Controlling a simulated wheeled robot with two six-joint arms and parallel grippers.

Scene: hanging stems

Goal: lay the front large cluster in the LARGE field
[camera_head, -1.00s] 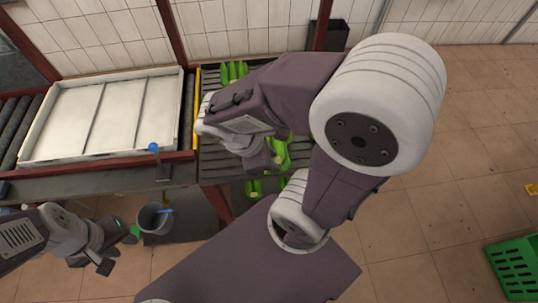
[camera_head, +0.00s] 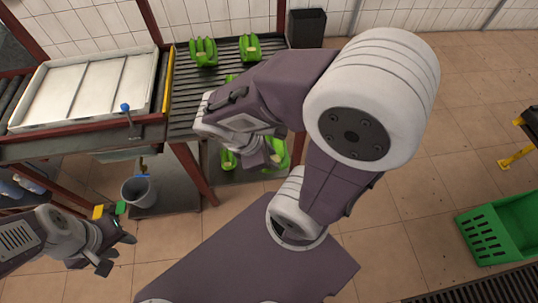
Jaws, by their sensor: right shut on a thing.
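Green clusters lie on a roller rack at the back; two stand out, one at the left (camera_head: 204,52) and one at the right (camera_head: 250,47). Another is partly hidden behind my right arm. More green shows beside and below my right gripper (camera_head: 264,158): one piece to its left (camera_head: 228,158) and one to its right (camera_head: 280,153). My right gripper is shut on a green cluster, largely hidden by the wrist. The white tray (camera_head: 140,103) at the left has thin dividers and looks empty; no LARGE label is readable. My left gripper (camera_head: 118,254) is open and empty at lower left.
A grey bucket (camera_head: 139,192) stands below the tray table. A blue-knobbed lever (camera_head: 126,107) rises at the tray's front edge. A yellow strip (camera_head: 169,80) separates tray and rack.

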